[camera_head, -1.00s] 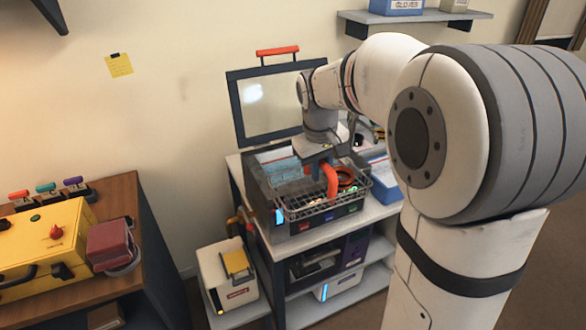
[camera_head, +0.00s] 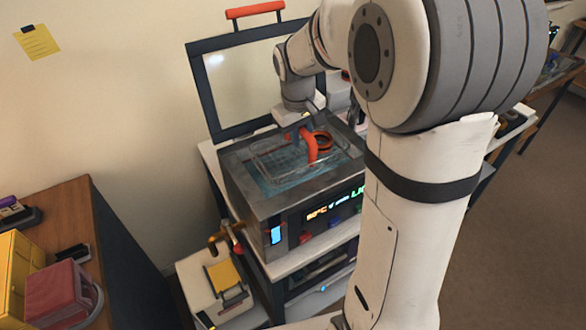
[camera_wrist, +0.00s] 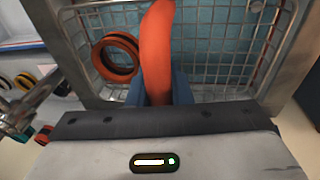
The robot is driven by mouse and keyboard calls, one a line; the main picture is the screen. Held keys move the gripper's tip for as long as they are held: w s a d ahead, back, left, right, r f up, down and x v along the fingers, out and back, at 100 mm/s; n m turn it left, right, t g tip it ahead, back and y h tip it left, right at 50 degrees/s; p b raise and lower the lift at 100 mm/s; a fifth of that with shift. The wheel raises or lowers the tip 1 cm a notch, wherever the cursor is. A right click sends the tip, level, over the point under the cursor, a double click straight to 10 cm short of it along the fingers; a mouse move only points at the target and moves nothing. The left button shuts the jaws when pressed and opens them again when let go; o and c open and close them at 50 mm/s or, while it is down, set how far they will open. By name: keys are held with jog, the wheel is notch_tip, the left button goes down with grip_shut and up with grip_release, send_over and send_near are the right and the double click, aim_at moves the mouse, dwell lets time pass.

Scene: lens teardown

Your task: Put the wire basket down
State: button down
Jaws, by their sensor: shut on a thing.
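The wire basket (camera_head: 268,160) has an orange handle (camera_head: 311,150) and sits low within the open tank of a grey cleaner (camera_head: 290,200) holding blue liquid. Whether it touches the tank floor cannot be told. My gripper (camera_head: 298,136) is shut on the handle, above the basket. In the wrist view the handle (camera_wrist: 157,45) stands between my gripper's blue fingers (camera_wrist: 158,92). The wire mesh (camera_wrist: 222,68) lies beneath, over the blue. An orange ring with a dark inside (camera_wrist: 115,57) lies in the basket, left of the handle; it also shows in the head view (camera_head: 323,141).
The cleaner's raised lid (camera_head: 250,75) stands behind the tank. A white box with a yellow top (camera_head: 215,290) stands at lower left. A wooden bench (camera_head: 75,225) with a yellow case (camera_head: 18,275) and a red item (camera_head: 60,295) is at left.

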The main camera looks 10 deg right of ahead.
aim_at(299, 155)
notch_tip(299, 155, down, 8)
jog(key=shift+s+a+f, duration=0.1)
jog(key=shift+a+f, duration=0.05)
jog(key=shift+f, duration=0.1)
jog(key=c, duration=1.3)
grip_release()
